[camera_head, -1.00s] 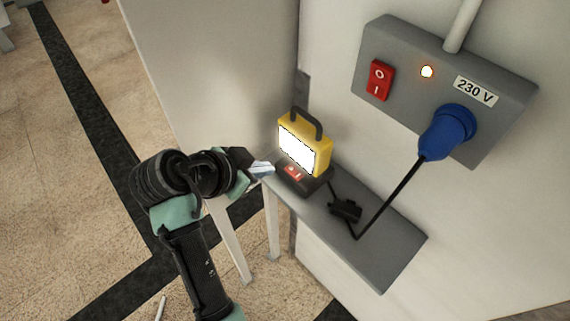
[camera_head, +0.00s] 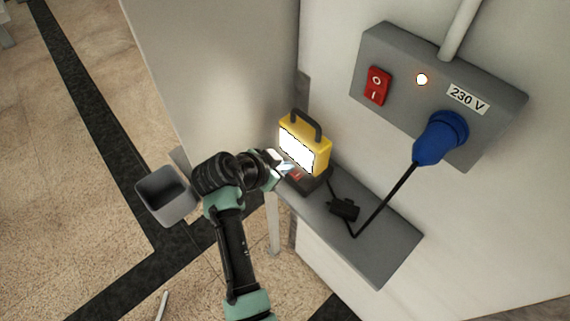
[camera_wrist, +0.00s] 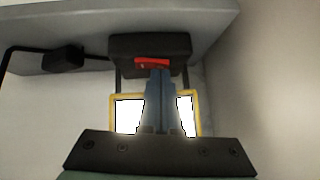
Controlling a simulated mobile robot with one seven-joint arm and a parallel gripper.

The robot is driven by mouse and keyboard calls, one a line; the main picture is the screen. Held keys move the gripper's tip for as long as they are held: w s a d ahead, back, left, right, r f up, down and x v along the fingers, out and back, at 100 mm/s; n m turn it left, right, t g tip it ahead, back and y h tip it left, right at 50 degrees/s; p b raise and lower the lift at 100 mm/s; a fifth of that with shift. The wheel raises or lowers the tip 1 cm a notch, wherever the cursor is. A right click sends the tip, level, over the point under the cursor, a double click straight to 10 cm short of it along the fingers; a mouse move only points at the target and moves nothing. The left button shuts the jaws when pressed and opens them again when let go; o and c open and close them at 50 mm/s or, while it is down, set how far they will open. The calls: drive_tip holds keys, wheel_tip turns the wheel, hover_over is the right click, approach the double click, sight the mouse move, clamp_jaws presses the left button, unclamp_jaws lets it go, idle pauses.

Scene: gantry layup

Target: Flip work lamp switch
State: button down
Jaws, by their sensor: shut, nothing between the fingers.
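The yellow work lamp (camera_head: 318,154) stands on the grey shelf with its panel glowing white. It also shows in the wrist view (camera_wrist: 127,116), partly behind my fingers. Its red switch (camera_head: 296,175) sits on the dark base in front of the panel; in the wrist view the switch (camera_wrist: 152,64) shows just beyond my fingertips. My gripper (camera_head: 287,168) is shut and empty, its tips at or very near the switch. In the wrist view the closed fingers (camera_wrist: 159,72) overlap the switch's lower edge. I cannot tell whether they touch it.
A grey shelf (camera_head: 375,245) carries a black cable with an inline block (camera_head: 344,209). A grey wall box (camera_head: 400,60) has a red switch (camera_head: 377,86), a lit indicator and a blue plug (camera_head: 440,138). A grey bin (camera_head: 168,196) stands left of my arm.

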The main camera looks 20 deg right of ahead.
drive_tip(key=shift+w+f+g+b, duration=0.2)
drive_tip(key=shift+f+g+b, duration=0.25)
drive_tip(key=shift+b, duration=0.3)
drive_tip(key=shift+s+r, duration=0.1)
drive_tip(key=shift+a, duration=0.1)
drive_tip(key=shift+s, duration=0.1)
drive_tip(key=shift+s+d+r+p, duration=0.1)
drive_tip(key=shift+s+d+p, duration=0.25)
drive_tip(key=shift+s+p, duration=0.45)
drive_tip(key=shift+w+r, duration=0.1)
drive_tip(key=shift+w, duration=0.05)
